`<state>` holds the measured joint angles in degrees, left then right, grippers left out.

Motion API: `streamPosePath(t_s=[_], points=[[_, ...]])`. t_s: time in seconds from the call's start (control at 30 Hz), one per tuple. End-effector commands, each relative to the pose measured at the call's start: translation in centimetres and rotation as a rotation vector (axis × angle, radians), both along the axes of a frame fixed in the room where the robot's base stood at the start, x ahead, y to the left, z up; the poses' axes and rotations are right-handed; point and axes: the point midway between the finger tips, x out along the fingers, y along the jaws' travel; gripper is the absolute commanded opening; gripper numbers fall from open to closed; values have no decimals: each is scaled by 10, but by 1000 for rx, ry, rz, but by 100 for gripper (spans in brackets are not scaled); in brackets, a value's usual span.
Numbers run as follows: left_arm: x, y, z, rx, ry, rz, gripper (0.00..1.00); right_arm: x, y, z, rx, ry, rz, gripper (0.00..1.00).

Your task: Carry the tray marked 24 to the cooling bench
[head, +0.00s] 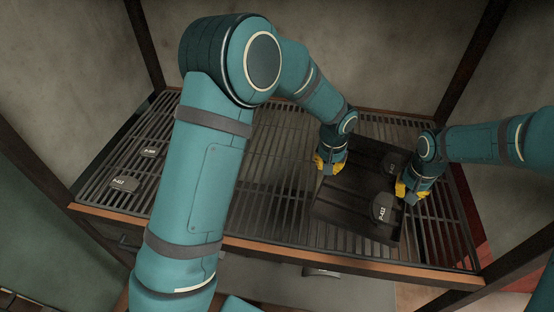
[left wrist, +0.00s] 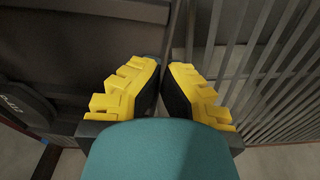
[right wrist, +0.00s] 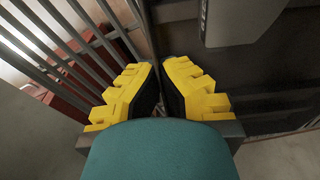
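A dark tray (head: 338,203) lies on the slatted bench (head: 280,185), right of its middle. Two dark brake shoes, a near one (head: 382,208) labelled P-412 and a far one (head: 391,163), lie on the tray's right part. I can read no 24 on the tray. My left gripper (head: 329,166) is at the tray's left side, its fingers closed about the side wall, which also shows in the left wrist view (left wrist: 180,28). My right gripper (head: 409,192) is at the right side, its fingers closed about that wall; the tray floor shows in the right wrist view (right wrist: 270,85).
Two more brake shoes, a near one (head: 125,183) and a far one (head: 149,152), lie on the slats at the left. The slats between them and the tray look clear, partly hidden behind my left arm. Dark posts stand at the bench corners.

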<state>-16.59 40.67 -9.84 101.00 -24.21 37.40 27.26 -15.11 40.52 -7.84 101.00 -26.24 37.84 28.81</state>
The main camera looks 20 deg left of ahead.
Motion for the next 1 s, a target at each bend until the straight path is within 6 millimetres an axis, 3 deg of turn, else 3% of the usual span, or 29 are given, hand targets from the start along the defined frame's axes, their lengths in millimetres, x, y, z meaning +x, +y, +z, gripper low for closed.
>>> streamPosePath(t_s=[0.3, 0.4, 0.77, 1.0], points=[[1, 0, -14, -1, -2, 0, 0, 1, 0, -13, 1, -4, 0, 0], [0, 0, -12, 0, 0, 0, 34, 0, 0, -12, 0, -1, 0, 34], [0, 0, -9, 0, -1, 0, 34, 0, 0, -12, 0, 0, 0, 34], [-3, 0, 24, -1, -5, -1, 34, 0, 0, -12, 0, 0, 0, 34]])
